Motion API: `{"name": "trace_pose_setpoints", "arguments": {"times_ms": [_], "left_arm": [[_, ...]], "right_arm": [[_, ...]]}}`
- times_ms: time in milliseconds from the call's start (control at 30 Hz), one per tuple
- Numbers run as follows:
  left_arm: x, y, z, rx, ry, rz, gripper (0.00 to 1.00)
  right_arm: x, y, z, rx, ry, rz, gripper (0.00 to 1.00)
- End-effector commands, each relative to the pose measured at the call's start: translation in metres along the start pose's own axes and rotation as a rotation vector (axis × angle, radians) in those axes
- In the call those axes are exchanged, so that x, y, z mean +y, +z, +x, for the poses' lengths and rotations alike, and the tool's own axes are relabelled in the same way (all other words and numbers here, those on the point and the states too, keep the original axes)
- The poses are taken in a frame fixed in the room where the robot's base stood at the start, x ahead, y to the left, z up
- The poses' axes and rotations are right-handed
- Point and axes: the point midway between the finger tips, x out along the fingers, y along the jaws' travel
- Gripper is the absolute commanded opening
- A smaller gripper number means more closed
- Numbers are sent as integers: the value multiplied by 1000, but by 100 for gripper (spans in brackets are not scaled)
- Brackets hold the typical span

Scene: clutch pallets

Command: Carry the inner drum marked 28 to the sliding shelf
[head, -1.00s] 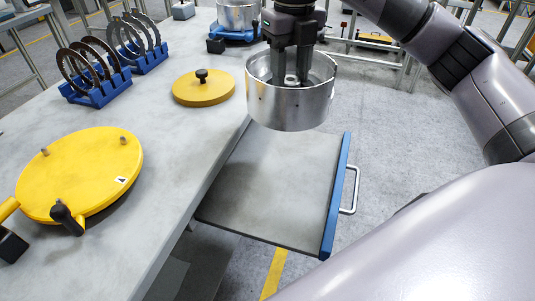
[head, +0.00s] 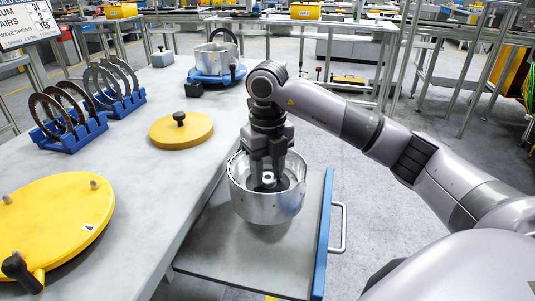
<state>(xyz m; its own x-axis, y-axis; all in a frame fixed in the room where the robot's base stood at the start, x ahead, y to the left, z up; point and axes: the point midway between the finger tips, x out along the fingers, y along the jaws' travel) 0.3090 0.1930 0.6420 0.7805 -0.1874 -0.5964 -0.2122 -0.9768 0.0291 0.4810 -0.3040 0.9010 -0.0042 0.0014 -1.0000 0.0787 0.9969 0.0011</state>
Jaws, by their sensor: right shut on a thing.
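A silver, open-topped drum (head: 266,206) hangs upright from my right gripper (head: 267,178), over the pulled-out sliding shelf (head: 215,255). The gripper points down into the drum, its fingers shut on the small hub in the middle. No number can be read on the drum. I cannot tell whether its underside touches the shelf or hangs just above it. The shelf is a grey plate with a blue front edge and a metal handle, and nothing else stands on it. My left gripper is not in view.
On the grey bench to the left are a yellow disc with a black knob (head: 181,131), a larger yellow lid (head: 52,222) and blue racks of dark rings (head: 72,135). Another silver drum (head: 214,60) stands on a blue base at the back.

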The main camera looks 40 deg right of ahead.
Motion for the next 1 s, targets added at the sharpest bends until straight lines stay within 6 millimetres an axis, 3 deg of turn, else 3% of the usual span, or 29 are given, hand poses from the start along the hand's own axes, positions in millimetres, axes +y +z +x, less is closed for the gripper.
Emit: {"name": "trace_pose_setpoints", "arguments": {"times_ms": [267,633,867,900,967,1000], "left_arm": [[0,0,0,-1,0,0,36],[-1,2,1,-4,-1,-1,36],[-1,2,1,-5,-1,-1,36],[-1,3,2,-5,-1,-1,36],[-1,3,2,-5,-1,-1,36],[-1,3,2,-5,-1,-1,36]], "right_arm": [[0,2,9,-12,4,0,0],[0,2,48,-9,4,0,0],[0,2,49,-11,4,0,0],[0,0,54,0,-1,-1,48],[0,0,54,0,0,-1,67],[0,0,54,0,0,-1,67]]}}
